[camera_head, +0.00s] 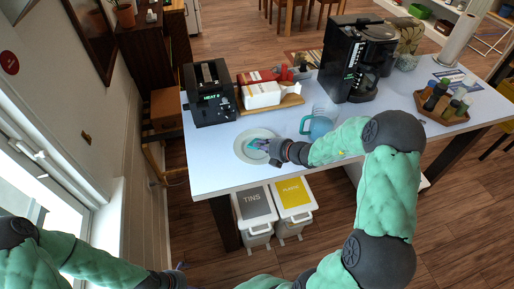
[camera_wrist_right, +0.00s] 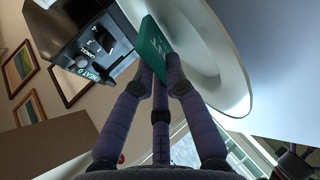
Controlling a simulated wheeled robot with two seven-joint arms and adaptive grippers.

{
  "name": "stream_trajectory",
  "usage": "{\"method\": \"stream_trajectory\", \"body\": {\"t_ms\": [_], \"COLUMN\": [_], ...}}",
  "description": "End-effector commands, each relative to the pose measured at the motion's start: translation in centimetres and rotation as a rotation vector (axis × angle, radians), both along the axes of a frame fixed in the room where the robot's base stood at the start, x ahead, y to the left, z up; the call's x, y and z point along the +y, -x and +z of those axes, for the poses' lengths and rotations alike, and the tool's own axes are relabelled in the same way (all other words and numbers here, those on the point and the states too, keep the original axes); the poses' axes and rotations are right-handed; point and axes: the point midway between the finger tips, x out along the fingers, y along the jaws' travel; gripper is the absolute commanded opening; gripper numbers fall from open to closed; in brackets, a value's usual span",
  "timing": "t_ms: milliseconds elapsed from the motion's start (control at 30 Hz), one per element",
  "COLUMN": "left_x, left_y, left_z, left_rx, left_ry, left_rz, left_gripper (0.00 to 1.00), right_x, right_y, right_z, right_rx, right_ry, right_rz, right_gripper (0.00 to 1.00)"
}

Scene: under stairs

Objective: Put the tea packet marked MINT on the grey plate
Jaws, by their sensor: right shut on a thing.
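My right gripper (camera_head: 266,146) is shut on a teal packet (camera_head: 256,143), over the grey plate (camera_head: 242,155) near the table's front left. In the right wrist view the packet (camera_wrist_right: 153,45) is pinched at its lower edge between the fingertips (camera_wrist_right: 160,72) and stands tilted in front of the plate (camera_wrist_right: 225,60). Its marking is not readable, and I cannot tell whether it touches the plate. My left gripper (camera_head: 180,267) is low at the bottom of the head view, away from the table, and too small to judge.
A black toaster (camera_head: 210,95) stands just behind the plate. A wooden tray (camera_head: 290,101) with red and white boxes, a teal-handled jug (camera_head: 320,124) and a black coffee machine (camera_head: 352,65) are to the right. A bottle tray (camera_head: 440,107) is farther right.

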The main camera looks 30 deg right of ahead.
Motion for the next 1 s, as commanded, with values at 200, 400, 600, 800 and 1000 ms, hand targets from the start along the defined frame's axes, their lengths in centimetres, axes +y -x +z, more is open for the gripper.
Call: {"method": "stream_trajectory", "body": {"t_ms": [200, 400, 600, 800, 1000], "left_x": [0.0, 0.0, 0.0, 0.0, 0.0], "left_y": [0.0, 0.0, 0.0, 0.0, 0.0], "left_z": [0.1, 0.1, 0.4, 2.1, 3.7], "left_rx": [0.0, 0.0, 0.0, 0.0, 0.0], "left_ry": [0.0, 0.0, 0.0, 0.0, 0.0], "left_rz": [0.0, 0.0, 0.0, 0.0, 0.0], "left_gripper": [1.0, 1.0, 1.0, 1.0, 1.0], "right_x": [0.0, 0.0, -0.1, -0.8, -1.4], "right_y": [0.0, 0.0, 0.3, 1.9, 3.6], "right_z": [0.1, 0.1, 0.3, 1.5, 2.5], "right_rx": [0.0, 0.0, 0.0, 0.001, 0.001], "right_ry": [0.0, 0.0, 0.0, 0.0, 0.0], "right_rz": [0.0, -0.001, -0.001, -0.004, -0.003], "right_gripper": [0.27, 0.31, 0.31, 0.31, 0.31]}}
